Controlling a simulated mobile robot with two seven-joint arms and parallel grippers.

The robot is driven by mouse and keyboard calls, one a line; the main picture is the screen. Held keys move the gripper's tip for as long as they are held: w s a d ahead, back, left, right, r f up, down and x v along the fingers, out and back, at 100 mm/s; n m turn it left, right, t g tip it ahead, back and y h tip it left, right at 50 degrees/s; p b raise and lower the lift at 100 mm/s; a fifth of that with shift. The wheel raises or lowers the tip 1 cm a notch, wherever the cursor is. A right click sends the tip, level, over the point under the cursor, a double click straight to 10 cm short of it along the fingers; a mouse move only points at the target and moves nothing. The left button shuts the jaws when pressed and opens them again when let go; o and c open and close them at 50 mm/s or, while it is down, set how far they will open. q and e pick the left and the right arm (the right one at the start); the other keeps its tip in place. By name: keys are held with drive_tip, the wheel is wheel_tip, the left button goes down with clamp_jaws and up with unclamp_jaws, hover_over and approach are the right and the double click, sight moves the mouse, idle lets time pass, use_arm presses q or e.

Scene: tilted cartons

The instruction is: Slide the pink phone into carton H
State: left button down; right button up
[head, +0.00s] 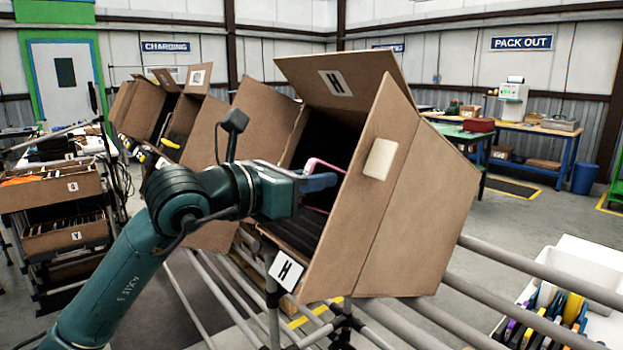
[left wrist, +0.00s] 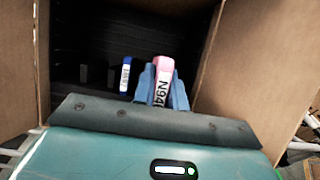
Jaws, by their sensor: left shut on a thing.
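Carton H (head: 425,200) is a tilted brown box with its open side facing my arm; its raised flap bears an "H" label. My left gripper (head: 322,182) reaches into the mouth of the carton. It is shut on the pink phone (head: 318,163), whose pink edge shows around the fingers. In the left wrist view the pink phone (left wrist: 162,65) stands between the blue fingers (left wrist: 162,88), with a white label on it. The carton's side wall (left wrist: 235,65) is to its right. My right gripper is not in view.
A blue item with a white label (left wrist: 125,75) stands inside the carton, left of the phone. Other tilted cartons (head: 205,135) stand to the left. Grey rails (head: 440,305) run below. A white bin (head: 575,262) with colourful items is at lower right.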

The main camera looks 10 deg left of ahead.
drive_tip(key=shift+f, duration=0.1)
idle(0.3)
use_arm(q)
drive_tip(key=shift+w+d+f, duration=0.25)
drive_tip(key=shift+w, duration=0.1)
drive_tip(key=shift+w+d+f+b, duration=0.4)
drive_tip(key=shift+w+d+b, duration=0.1)
drive_tip(key=shift+w, duration=0.15)
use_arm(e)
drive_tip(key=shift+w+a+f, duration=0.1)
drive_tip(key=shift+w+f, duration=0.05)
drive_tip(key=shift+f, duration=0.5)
